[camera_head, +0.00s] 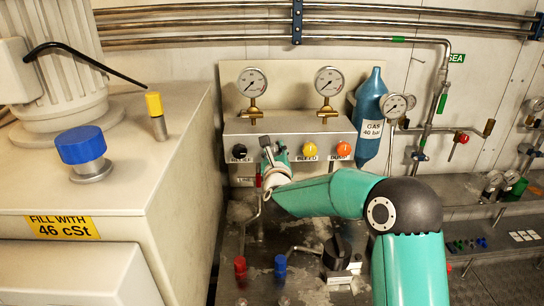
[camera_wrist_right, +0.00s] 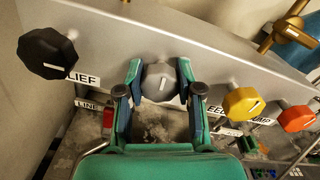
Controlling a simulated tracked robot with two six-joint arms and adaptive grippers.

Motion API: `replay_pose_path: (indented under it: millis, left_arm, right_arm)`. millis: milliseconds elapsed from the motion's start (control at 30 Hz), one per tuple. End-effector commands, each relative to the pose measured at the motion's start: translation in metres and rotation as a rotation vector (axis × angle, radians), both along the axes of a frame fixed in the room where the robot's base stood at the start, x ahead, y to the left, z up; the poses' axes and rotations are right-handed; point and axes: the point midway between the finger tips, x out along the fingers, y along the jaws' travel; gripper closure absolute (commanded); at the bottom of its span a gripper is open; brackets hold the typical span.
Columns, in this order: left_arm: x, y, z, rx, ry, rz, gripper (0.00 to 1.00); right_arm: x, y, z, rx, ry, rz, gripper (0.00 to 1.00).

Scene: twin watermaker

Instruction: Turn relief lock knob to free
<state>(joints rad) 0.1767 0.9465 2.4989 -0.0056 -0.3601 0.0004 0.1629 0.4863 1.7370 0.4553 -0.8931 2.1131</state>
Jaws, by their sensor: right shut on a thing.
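A row of knobs sits on the front of a grey sloped panel (camera_head: 285,125). The black knob (camera_wrist_right: 47,53), with a label ending in "LIEF", is at the left in the wrist view; it also shows in the head view (camera_head: 239,152). A grey knob (camera_wrist_right: 160,82) with a white pointer line is right of it; its label is hidden. My right gripper (camera_wrist_right: 160,68) has one finger on each side of the grey knob and is shut on it. In the head view my right gripper (camera_head: 270,152) hides this knob. My left gripper is not in view.
A yellow knob (camera_head: 310,149) and an orange knob (camera_head: 344,149) sit right of the gripper. Two gauges (camera_head: 252,82) stand above the panel. A blue gas bottle (camera_head: 371,120) is to the right. A large beige tank (camera_head: 140,170) fills the left. Red and blue handles (camera_head: 280,263) stand below.

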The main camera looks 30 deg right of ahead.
Motion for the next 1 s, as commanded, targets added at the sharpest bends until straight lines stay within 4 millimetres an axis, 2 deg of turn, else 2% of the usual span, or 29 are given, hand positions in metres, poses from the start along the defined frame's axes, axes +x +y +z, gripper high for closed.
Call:
replay_pose_path:
  millis: [33, 400, 700, 1000]
  left_arm:
    - [0.0, 0.0, -0.011, 0.0, 0.0, 0.0, 1.0]
    - [0.0, 0.0, -0.055, 0.0, 0.0, 0.0, 1.0]
    - [0.0, 0.0, -0.073, 0.0, 0.0, 0.0, 1.0]
    - [0.0, 0.0, -0.081, 0.0, 0.0, 0.0, 1.0]
  right_arm:
    - [0.001, 0.001, -0.003, -0.025, 0.008, 0.004, 0.99]
    - [0.001, 0.001, -0.003, -0.293, 0.168, 0.001, 0.99]
    - [0.001, 0.001, -0.001, -0.536, 0.317, -0.001, 0.99]
    - [0.001, 0.001, 0.0, -0.781, 0.467, -0.002, 0.99]
